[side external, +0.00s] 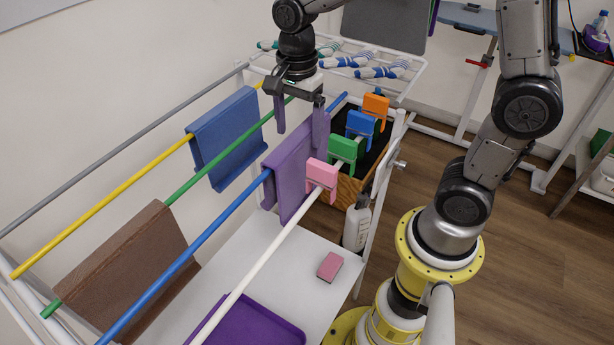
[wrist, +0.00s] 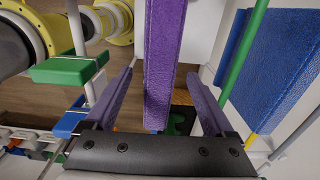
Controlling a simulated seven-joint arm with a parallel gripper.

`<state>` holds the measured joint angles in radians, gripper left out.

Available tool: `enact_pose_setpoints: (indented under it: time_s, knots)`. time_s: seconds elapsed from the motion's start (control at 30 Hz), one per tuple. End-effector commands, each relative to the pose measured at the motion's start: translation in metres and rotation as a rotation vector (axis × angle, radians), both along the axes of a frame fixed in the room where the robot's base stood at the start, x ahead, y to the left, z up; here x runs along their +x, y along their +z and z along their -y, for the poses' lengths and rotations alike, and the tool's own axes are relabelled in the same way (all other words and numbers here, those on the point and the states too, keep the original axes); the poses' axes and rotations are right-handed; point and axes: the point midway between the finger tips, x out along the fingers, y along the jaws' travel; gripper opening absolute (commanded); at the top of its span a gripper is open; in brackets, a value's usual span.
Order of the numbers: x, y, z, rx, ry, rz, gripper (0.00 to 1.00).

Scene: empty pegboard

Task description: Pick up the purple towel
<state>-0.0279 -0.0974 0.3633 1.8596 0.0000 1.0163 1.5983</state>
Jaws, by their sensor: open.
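The purple towel (side external: 290,170) hangs folded over the blue rod of a drying rack in the side view. My gripper (side external: 300,136) points down at the towel's far end, with its two purplish fingers spread. In the wrist view the towel (wrist: 165,45) runs as a narrow strip between the fingers of my gripper (wrist: 159,74). A gap shows on both sides and neither finger visibly touches it. I cannot tell exactly how far the fingers reach down past the towel's top.
A blue towel (side external: 224,137) hangs behind and a brown towel (side external: 125,265) front left. Pink (side external: 322,177), green (side external: 343,152), blue (side external: 361,126) and orange (side external: 375,107) clips sit close right of the towel. A white shelf (side external: 235,255) lies below.

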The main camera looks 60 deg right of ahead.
Motion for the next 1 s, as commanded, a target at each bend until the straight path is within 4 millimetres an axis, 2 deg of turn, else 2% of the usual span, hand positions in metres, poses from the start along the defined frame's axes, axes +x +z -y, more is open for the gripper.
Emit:
enact_pose_setpoints:
  time_s: [0.17,0.5,0.8,0.87,1.0]
  knots:
    - [-0.001,-0.011,0.0,0.0,0.0,-0.003,0.88]
    - [0.0,-0.054,-0.001,0.0,0.0,-0.002,0.88]
    - [0.0,-0.059,-0.001,0.0,0.0,0.001,0.88]
    - [0.0,-0.059,-0.001,0.0,0.0,0.0,0.79]
    - [0.0,-0.058,-0.001,0.0,0.0,0.0,0.54]
